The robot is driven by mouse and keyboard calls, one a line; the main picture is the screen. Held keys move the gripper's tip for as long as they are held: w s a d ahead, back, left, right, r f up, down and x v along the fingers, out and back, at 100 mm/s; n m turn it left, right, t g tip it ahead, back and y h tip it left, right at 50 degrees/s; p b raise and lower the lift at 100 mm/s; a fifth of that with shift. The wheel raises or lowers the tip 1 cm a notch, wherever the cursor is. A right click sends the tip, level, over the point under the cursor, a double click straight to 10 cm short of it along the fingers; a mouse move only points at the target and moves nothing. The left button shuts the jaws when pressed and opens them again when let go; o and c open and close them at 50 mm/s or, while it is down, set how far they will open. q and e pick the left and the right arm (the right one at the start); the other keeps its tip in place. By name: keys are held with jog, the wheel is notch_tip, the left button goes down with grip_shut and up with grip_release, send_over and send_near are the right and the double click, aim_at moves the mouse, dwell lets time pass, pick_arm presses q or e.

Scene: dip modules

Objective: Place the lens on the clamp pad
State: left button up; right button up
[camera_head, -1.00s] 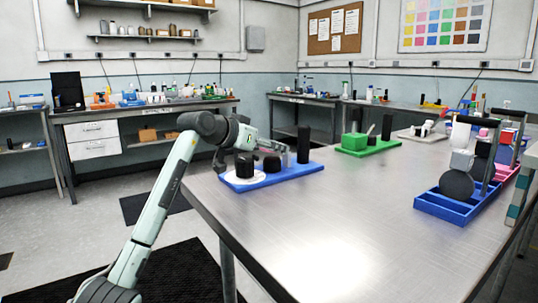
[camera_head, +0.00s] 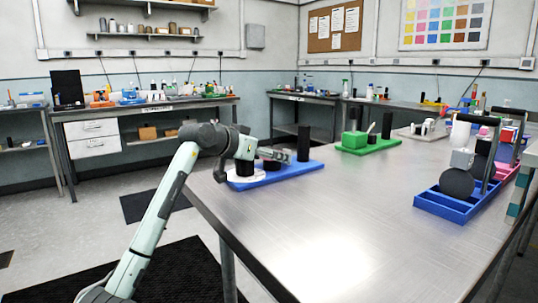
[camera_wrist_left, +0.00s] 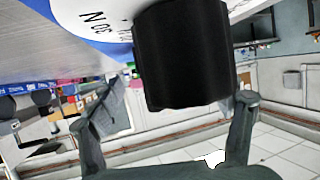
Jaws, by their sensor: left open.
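I cannot tell for certain which piece is the lens or the clamp pad. My left gripper (camera_head: 284,156) is low over the base, partly hiding the short pieces. In the left wrist view a black cylinder (camera_wrist_left: 185,55) shows between the two spread fingers, beside the marked white disc (camera_wrist_left: 85,15). No grip on it shows. My right gripper is out of view.
A green base (camera_head: 368,147) with a green block stands further back. A blue tray (camera_head: 440,207) with a dark round disc (camera_head: 456,184) and grey block stands at the right. The table's middle (camera_head: 340,215) is clear.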

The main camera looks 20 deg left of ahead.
pick_arm(q)
jog(key=shift+r, duration=0.25)
jog(key=v, duration=1.2)
